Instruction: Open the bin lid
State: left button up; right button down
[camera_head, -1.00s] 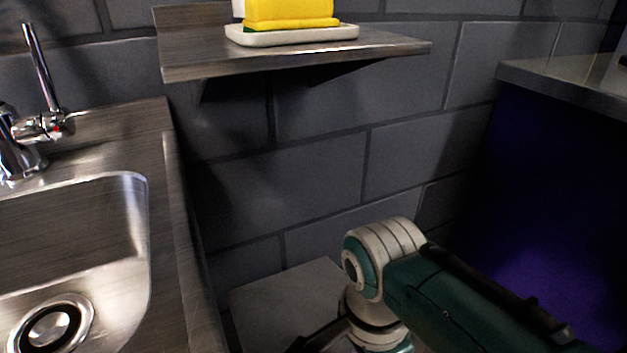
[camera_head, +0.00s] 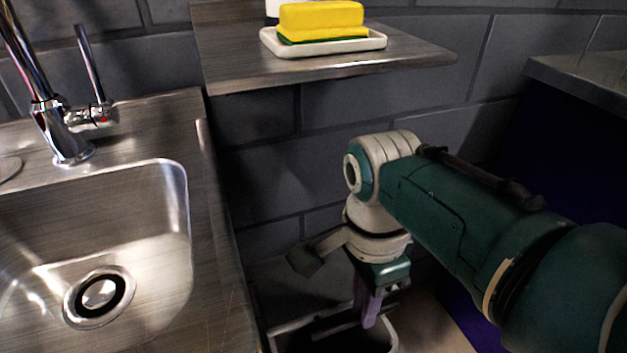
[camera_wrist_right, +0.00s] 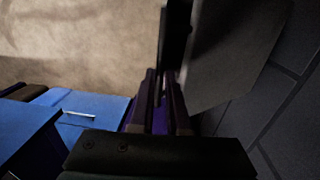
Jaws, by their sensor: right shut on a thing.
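The bin (camera_head: 392,335) stands low between the sink counter and the wall, cut off by the bottom edge of the head view. Its dark mouth shows. The grey lid (camera_head: 278,284) appears raised at the back of the mouth, partly hidden by my right gripper. My right gripper (camera_head: 368,308) points down over the bin, its purple fingers shut on the lid. In the right wrist view the fingers (camera_wrist_right: 160,100) meet at the edge of the grey lid panel (camera_wrist_right: 235,60). The exact grip point is dark and hard to make out. My left gripper is not in view.
A steel sink (camera_head: 150,230) with a tap (camera_head: 60,130) is on the left. Above the bin, a wall shelf (camera_head: 415,58) holds a yellow sponge (camera_head: 320,20) on a white dish (camera_head: 350,43). Another counter (camera_head: 580,75) stands at the right. A blue object (camera_wrist_right: 70,125) shows in the wrist view.

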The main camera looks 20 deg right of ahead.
jog(key=c, duration=1.2)
grip_release()
jog(key=shift+w+r+t, duration=0.15)
jog(key=shift+w+t, duration=0.15)
jog(key=shift+w, duration=0.35)
jog(key=shift+c, duration=0.2)
jog(key=shift+o, duration=0.7)
jog(key=shift+w+r, duration=0.1)
jog(key=shift+w, duration=0.15)
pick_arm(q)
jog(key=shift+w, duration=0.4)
pick_arm(e)
jog(key=shift+o, duration=1.1)
pick_arm(q)
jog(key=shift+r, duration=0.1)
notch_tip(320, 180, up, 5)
jog(key=p, duration=0.5)
pick_arm(e)
notch_tip(320, 180, up, 10)
jog(key=shift+w, duration=0.1)
